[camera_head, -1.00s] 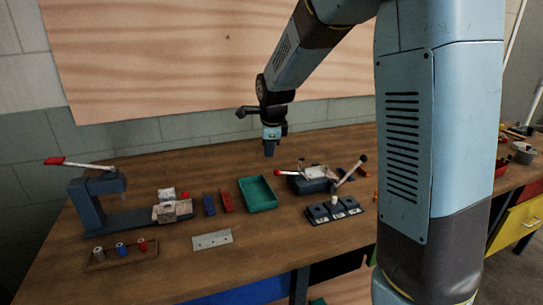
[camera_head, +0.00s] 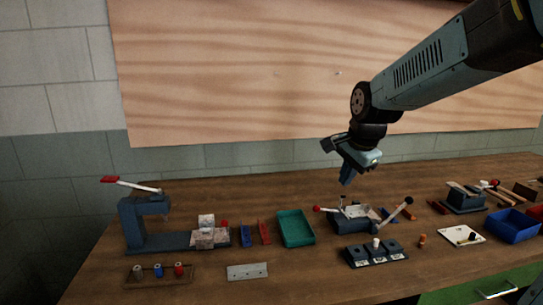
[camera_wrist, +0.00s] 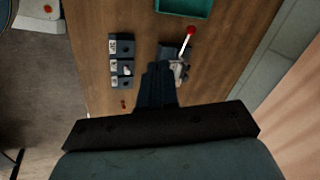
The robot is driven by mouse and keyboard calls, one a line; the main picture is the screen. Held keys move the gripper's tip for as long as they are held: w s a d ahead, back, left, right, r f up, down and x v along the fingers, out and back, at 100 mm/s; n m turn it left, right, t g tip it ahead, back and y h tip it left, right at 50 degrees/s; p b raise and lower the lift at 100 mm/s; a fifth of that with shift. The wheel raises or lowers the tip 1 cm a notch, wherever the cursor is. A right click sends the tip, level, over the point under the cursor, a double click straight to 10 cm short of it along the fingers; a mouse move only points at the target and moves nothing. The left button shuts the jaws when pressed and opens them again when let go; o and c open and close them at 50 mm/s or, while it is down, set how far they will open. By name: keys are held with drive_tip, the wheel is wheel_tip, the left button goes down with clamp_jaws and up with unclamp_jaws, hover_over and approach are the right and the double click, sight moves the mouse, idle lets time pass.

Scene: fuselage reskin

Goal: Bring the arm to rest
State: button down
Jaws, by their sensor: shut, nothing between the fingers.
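My gripper (camera_head: 346,180) hangs at the end of my arm above the workbench, pointing down. It is shut and empty. In the head view it is above a fixture with a white-topped block and two lever handles (camera_head: 352,224), apart from it. In the wrist view my shut fingers (camera_wrist: 158,85) reach toward the same fixture, covering part of it. My arm comes in from the upper right of the head view.
The wooden bench (camera_head: 200,271) carries a lever press (camera_head: 133,224), a teal tray (camera_head: 295,228), a dark three-part block (camera_head: 374,254), a metal plate (camera_head: 247,272), a rack of spools (camera_head: 160,274) and a blue bin (camera_head: 513,226). A wood panel (camera_head: 250,80) stands behind.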

drive_tip(key=s+d+r+n, duration=0.1)
drive_tip(key=s+d+n, duration=0.1)
drive_tip(key=s+n, duration=0.4)
drive_tip(key=s+d+r+n+t+h, duration=0.1)
drive_tip(key=s+n, duration=0.5)
drive_tip(key=s, duration=0.7)
drive_tip(key=shift+s+d+r, duration=0.2)
drive_tip(key=shift+d+r, duration=0.2)
drive_tip(key=shift+d, duration=0.35)
